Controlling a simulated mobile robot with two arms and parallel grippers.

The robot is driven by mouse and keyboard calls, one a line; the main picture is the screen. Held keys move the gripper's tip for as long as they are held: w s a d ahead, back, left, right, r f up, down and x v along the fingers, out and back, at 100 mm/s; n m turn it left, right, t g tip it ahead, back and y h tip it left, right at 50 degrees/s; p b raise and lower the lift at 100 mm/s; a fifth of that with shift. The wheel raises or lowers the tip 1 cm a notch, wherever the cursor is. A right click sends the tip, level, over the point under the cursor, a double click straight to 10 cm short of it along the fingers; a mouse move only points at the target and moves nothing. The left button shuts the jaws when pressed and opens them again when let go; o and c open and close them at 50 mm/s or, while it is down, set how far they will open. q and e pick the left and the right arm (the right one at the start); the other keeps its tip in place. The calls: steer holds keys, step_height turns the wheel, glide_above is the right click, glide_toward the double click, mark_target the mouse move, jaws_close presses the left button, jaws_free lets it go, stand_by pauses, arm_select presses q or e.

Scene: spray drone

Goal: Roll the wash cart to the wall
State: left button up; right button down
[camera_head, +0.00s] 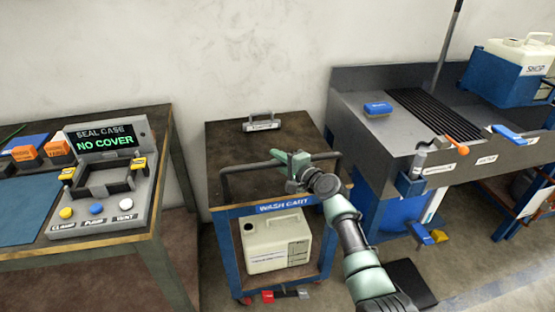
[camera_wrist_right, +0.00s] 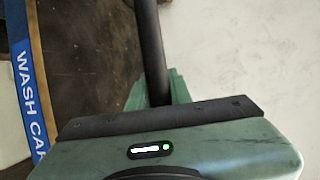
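The wash cart (camera_head: 282,206) has a blue frame, a dark brown top and a dark bar handle (camera_head: 240,168) along its front. It stands between the left table and the sink bench, its back edge close to the pale wall (camera_head: 200,60); any gap is hidden. My right gripper (camera_head: 291,160) is at the handle's middle. In the right wrist view, the bar (camera_wrist_right: 150,45) runs in between its green fingers (camera_wrist_right: 165,88), which look closed around it. The fingers' contact is partly hidden by the gripper body. My left gripper is not in view.
A cream canister (camera_head: 275,243) sits on the cart's lower shelf. A small metal handle-shaped piece (camera_head: 262,122) is at the cart's back edge. The table (camera_head: 150,240) with the seal case station is on the left. The sink bench (camera_head: 375,150) is close on the right.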

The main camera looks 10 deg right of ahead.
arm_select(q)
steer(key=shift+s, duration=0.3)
arm_select(e)
steer(key=shift+w+r, duration=0.1)
steer(key=shift+r, duration=0.1)
steer(key=c, duration=1.6)
jaws_free()
steer(key=shift+c, duration=0.2)
steer(key=o, duration=0.3)
steer(key=shift+w, duration=0.1)
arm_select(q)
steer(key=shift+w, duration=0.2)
arm_select(e)
steer(key=shift+o, duration=0.2)
steer(key=shift+f, duration=0.2)
arm_select(q)
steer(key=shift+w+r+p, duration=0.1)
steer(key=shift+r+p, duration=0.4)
steer(key=shift+p, duration=0.05)
arm_select(e)
steer(key=v, duration=0.7)
steer(key=shift+s, duration=0.25)
